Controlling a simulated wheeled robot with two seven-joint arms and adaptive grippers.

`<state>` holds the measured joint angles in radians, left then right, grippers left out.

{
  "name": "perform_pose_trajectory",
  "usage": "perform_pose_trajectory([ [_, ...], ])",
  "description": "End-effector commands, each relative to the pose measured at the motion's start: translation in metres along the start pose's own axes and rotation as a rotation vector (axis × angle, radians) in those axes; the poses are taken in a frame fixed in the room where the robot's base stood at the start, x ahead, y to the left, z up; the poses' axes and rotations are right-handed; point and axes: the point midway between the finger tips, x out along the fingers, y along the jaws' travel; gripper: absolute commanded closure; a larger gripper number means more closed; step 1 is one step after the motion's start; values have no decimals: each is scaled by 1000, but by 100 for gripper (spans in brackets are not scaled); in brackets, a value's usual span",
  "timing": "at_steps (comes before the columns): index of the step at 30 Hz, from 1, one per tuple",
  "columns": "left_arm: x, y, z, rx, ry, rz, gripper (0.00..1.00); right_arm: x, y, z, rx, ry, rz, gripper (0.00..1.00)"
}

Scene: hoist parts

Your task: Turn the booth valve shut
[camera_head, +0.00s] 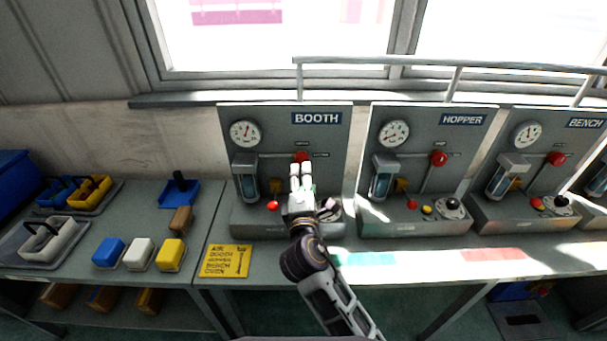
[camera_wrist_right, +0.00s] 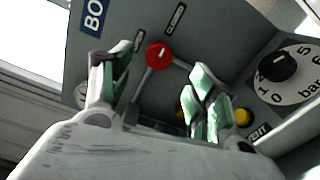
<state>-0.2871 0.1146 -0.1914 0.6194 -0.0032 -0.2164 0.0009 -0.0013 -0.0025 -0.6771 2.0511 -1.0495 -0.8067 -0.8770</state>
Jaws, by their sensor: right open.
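The booth panel (camera_head: 335,140) stands upright below the window, with a "BOOTH" label at its top. The booth valve is a round red knob (camera_head: 302,157) on this panel. In the wrist view the red knob (camera_wrist_right: 159,56) carries a short white mark, and small dark labels sit near it. My right gripper (camera_head: 301,168) reaches up in front of the panel, just below the knob in the picture. In the wrist view my right gripper (camera_wrist_right: 165,75) is open, its green-padded fingers apart on either side of the knob. Contact cannot be told. The left gripper is not in view.
The hopper panel (camera_head: 480,142) and bench panel (camera_head: 562,145) stand to the right with similar red knobs. A yellow sign (camera_head: 226,261) and coloured blocks lie left. A rail (camera_head: 452,80) runs above the panels.

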Motion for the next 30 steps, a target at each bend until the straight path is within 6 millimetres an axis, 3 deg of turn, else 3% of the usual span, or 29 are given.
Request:
perform_pose_trajectory([
  [12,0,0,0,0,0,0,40,-37,0,0,0,0,-1,40],
  [30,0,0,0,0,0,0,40,-41,0,0,1,0,-1,40],
])
